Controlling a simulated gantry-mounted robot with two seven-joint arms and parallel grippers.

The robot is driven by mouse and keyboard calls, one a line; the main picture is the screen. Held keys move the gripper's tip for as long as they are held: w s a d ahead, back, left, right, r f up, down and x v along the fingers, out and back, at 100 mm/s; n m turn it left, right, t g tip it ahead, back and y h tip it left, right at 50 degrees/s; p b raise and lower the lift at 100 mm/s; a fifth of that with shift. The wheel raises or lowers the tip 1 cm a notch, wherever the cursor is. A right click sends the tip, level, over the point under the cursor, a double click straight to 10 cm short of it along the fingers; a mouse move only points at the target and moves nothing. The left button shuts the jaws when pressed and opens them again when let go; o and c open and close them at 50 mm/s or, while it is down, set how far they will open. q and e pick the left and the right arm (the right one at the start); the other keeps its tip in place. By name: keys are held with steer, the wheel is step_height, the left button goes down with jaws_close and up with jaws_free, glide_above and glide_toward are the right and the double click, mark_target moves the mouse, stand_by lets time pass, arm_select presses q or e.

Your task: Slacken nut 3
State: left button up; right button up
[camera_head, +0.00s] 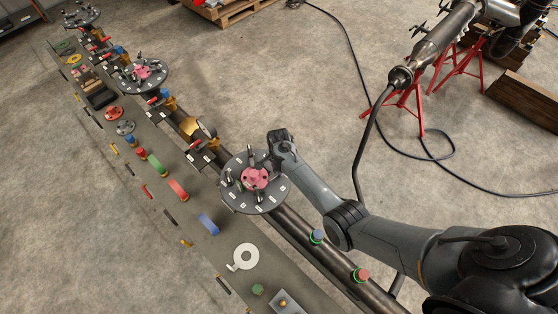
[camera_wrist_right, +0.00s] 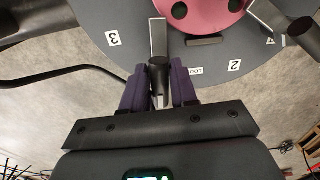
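The grey flange disc (camera_head: 240,200) with a pink hub (camera_head: 256,178) carries number labels and several upright swing bolts. In the right wrist view, the label 3 (camera_wrist_right: 113,38) lies left of a silver bolt arm (camera_wrist_right: 158,38) with a dark nut (camera_wrist_right: 158,73) at its end. My right gripper (camera_head: 276,146) is at the disc's upper right edge. Its purple fingers (camera_wrist_right: 160,88) stand on either side of the dark nut, very close to it; whether they press on it is unclear. Which nut is number 3 cannot be told for certain. My left gripper is not in view.
More discs stand along the pipe, one (camera_head: 140,77) farther up the line. A long grey bench strip (camera_head: 165,195) left of the pipe holds coloured parts and tools. Red stands (camera_head: 465,62) carry a pipe at upper right. A black cable (camera_head: 352,70) crosses the open concrete floor.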

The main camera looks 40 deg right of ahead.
steer(key=shift+d+f+n+b, duration=0.1)
steer(key=shift+f+n+b, duration=0.25)
steer(key=shift+n, duration=0.75)
steer(key=n+b, duration=0.2)
steer(key=n, duration=0.1)
steer(key=shift+n, duration=0.3)
steer(key=shift+r+n+p, duration=0.7)
steer(key=shift+n+p, duration=0.2)
steer(key=shift+p, duration=0.15)
steer(key=n+p, duration=0.1)
steer(key=n, duration=0.2)
steer(key=shift+f, duration=0.1)
steer(key=n+p, duration=0.1)
steer(key=n, duration=0.2)
steer(key=shift+n, duration=0.3)
steer(key=shift+p, duration=0.55)
steer(key=shift+m+p, duration=0.35)
steer(key=shift+m, duration=0.65)
step_height(320, 180, up, 6)
steer(key=p, duration=0.6)
steer(key=shift+f, duration=0.1)
arm_select(q)
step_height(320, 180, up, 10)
steer(key=p, duration=0.1)
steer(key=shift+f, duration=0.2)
arm_select(e)
steer(key=shift+r, duration=0.35)
